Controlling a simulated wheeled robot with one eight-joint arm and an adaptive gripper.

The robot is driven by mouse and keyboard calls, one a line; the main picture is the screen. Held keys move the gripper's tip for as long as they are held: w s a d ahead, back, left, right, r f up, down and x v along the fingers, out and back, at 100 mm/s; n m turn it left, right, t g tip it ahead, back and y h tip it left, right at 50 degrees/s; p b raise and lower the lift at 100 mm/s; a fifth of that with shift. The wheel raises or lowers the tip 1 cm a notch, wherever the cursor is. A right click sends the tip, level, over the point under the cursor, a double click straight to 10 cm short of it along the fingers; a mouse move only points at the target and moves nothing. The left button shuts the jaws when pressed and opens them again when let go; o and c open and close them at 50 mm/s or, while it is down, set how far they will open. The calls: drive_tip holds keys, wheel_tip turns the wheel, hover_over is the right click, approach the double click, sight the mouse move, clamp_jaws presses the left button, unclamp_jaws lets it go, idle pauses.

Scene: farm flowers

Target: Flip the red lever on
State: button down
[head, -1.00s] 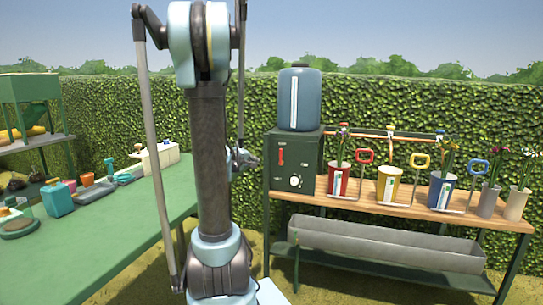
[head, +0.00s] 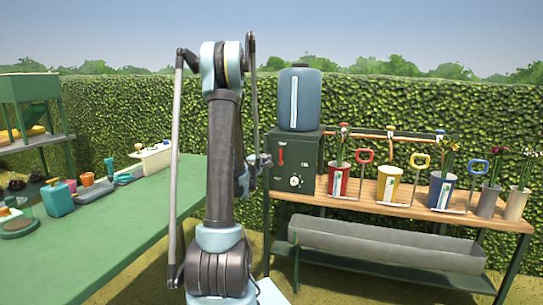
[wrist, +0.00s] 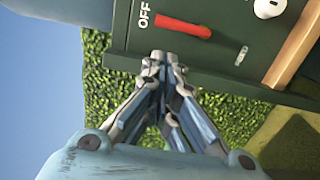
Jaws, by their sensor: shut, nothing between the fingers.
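The red lever (head: 281,155) is on the front of the green control box (head: 308,160) at the left end of the wooden bench. In the wrist view the red lever (wrist: 183,26) lies beside a white OFF label (wrist: 145,14). My gripper (wrist: 166,56) is shut and empty. Its fingertips appear just below the lever in the wrist picture, over the box's edge; I cannot tell whether they touch anything. In the head view my gripper (head: 265,160) is small and close to the left side of the box.
A white knob (head: 295,182) is below the lever. A blue tank (head: 300,98) stands on the box. Several pots, including a red one (head: 339,181), stand on the bench (head: 412,202) to the right. A grey trough (head: 385,245) is below. A green table (head: 110,220) is at left.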

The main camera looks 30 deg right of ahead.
sight(281, 157)
drive_tip(key=x, duration=1)
drive_tip(key=shift+d, duration=0.2)
drive_tip(key=shift+a, duration=0.15)
drive_tip(key=shift+s+r+m, duration=0.1)
drive_tip(key=shift+s+m, duration=0.1)
drive_tip(key=shift+m, duration=0.1)
